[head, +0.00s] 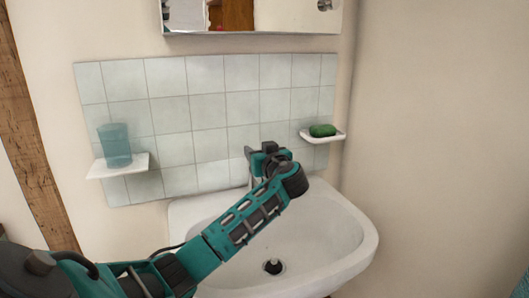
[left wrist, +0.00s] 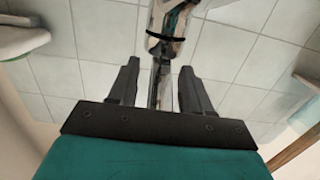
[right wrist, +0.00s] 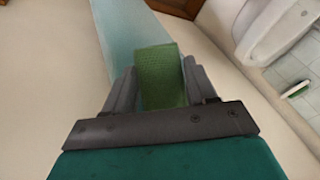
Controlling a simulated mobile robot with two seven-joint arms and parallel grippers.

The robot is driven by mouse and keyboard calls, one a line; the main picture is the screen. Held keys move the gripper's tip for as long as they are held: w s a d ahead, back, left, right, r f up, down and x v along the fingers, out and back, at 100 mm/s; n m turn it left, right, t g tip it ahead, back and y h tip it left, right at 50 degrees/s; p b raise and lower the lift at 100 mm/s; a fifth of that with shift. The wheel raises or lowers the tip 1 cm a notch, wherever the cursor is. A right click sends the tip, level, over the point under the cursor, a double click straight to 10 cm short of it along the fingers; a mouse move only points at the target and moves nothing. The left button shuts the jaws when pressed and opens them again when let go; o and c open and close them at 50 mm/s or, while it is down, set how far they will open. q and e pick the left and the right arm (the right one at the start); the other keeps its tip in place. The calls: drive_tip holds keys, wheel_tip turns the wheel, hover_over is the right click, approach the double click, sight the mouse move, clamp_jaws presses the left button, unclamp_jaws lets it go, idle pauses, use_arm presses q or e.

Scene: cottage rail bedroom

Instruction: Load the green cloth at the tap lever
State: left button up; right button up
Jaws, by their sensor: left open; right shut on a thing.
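The green cloth (right wrist: 162,75) stands between the fingers of my right gripper (right wrist: 162,90) in the right wrist view, and the gripper is shut on it. The right gripper and the cloth do not show in the head view. My left gripper (head: 268,152) is open at the back of the white sink (head: 330,235), and it hides most of the tap there. In the left wrist view the chrome tap (left wrist: 168,45) shows ahead of the open left fingers (left wrist: 158,85), with its narrow lever (left wrist: 160,85) between them. I cannot tell whether the fingers touch the lever.
A blue cup (head: 115,146) stands on a small white shelf (head: 140,166) at left. A green soap (head: 322,130) lies on a white dish (head: 330,138) at right. A mirrored cabinet (head: 290,18) hangs above the tiles. The sink bowl is empty.

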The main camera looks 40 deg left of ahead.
use_arm(q)
drive_tip(key=v, duration=1.2)
